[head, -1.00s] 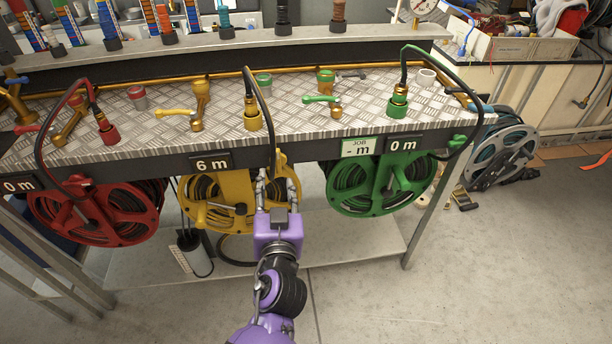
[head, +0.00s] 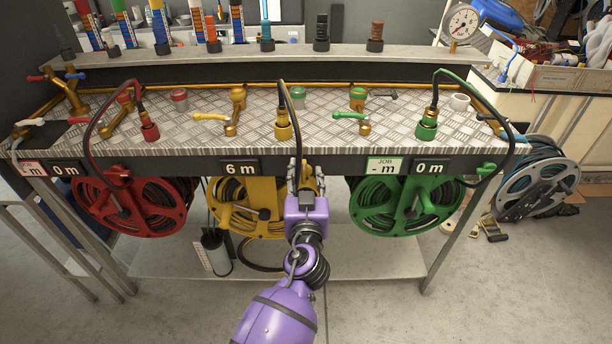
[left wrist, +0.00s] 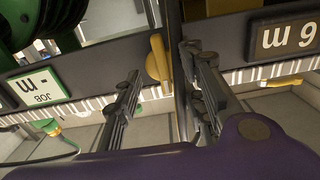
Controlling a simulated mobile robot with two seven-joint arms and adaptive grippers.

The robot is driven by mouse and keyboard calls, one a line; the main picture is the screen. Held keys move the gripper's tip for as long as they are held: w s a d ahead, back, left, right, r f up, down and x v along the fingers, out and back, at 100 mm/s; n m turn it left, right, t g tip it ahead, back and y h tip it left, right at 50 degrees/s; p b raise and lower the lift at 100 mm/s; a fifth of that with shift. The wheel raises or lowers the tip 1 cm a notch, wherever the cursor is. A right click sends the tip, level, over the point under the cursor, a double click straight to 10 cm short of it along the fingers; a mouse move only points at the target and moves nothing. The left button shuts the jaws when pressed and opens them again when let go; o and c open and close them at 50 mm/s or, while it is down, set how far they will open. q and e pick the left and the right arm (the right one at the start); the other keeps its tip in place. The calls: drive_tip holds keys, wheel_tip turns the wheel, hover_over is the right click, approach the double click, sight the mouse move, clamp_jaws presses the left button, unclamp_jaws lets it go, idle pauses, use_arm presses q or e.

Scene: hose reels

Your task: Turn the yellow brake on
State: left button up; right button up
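The yellow brake (left wrist: 158,60) is a small yellow lever on the front edge of the bench, right of the "6 m" display (head: 241,167). In the head view my gripper largely hides it. In the left wrist view it stands between the two fingertips of my left gripper (left wrist: 161,68), with gaps showing on both sides. My purple left gripper (head: 308,172) is open at the bench's front edge, beside the right side of the yellow hose reel (head: 234,218). A black hose runs down close to the fingers. My right gripper is not in view.
A red reel (head: 150,218) and a green reel (head: 432,212) hang on either side, with a red brake (head: 118,175) and green brake (head: 487,168) on the edge. Valves stand on the chequered bench top (head: 330,135). The floor (head: 530,290) in front is clear.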

use_arm(q)
clamp_jaws()
